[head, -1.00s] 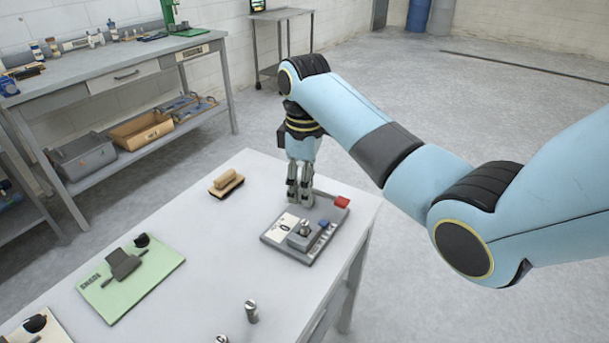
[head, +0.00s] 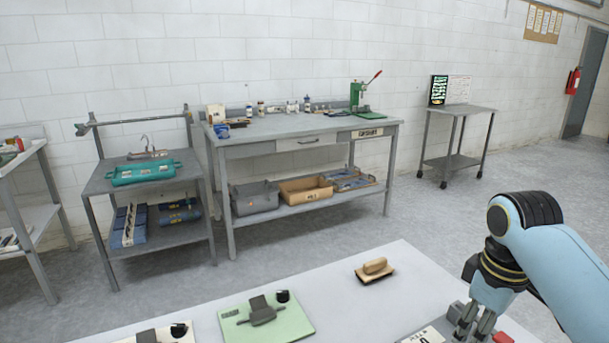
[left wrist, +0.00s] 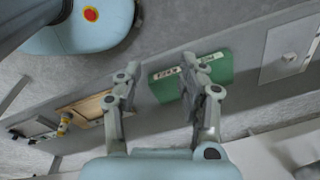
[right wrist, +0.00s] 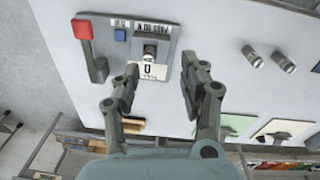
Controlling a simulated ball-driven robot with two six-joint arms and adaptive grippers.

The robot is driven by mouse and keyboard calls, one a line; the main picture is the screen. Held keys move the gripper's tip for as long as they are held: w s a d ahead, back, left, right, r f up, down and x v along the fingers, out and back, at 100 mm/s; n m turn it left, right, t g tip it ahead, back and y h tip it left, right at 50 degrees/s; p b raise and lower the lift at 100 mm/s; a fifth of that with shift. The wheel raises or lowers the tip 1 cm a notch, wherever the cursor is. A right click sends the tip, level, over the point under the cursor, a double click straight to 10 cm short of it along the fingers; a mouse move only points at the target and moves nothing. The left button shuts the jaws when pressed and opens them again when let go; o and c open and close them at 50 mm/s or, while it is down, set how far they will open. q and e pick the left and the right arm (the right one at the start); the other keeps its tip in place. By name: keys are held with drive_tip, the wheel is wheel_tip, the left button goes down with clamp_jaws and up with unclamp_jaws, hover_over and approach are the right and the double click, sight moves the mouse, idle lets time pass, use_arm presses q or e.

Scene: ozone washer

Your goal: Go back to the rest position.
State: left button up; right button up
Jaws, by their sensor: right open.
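My right gripper (head: 467,325) is low over the near table (head: 340,290) at the lower right of the head view. In the right wrist view its fingers (right wrist: 165,78) are apart, with nothing held. A grey device (right wrist: 105,45) with a red lever end (right wrist: 83,29), a blue button (right wrist: 120,35) and a metal piece standing on it (right wrist: 150,50) lies just beyond the fingertips. Only part of its pale label (head: 428,336) shows in the head view. My left gripper (left wrist: 162,80) shows only in the left wrist view, fingers apart and empty.
A wooden-handled brush (head: 375,269) and a green mat (head: 290,325) with a grey piece lie on the table. Small metal cylinders (right wrist: 252,56) stand there too. A workbench (head: 270,127), a side stand (head: 165,180) and a wheeled stand (head: 470,108) line the wall.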

drive_tip(key=s+a+r+m+t, duration=0.1)
drive_tip(key=s+r+m, duration=0.15)
drive_tip(key=s, duration=0.85)
drive_tip(key=s+a+r+m+t, duration=0.2)
drive_tip(key=s+m, duration=0.1)
drive_tip(key=s, duration=0.8)
wheel_tip(320, 180, down, 36)
drive_tip(key=s+d+g+b, duration=0.2)
drive_tip(key=d+b, duration=0.1)
drive_tip(key=b, duration=0.6)
drive_tip(key=s+f+b, duration=0.5)
drive_tip(key=s+f, duration=1.3)
drive_tip(key=f, duration=0.3)
drive_tip(key=shift+s+d+g+b, duration=0.2)
drive_tip(key=shift+d+g+b, duration=0.15)
drive_tip(key=shift+g, duration=0.05)
drive_tip(key=shift+f+m, duration=0.1)
drive_tip(key=shift+m, duration=0.15)
drive_tip(key=shift+c, duration=0.2)
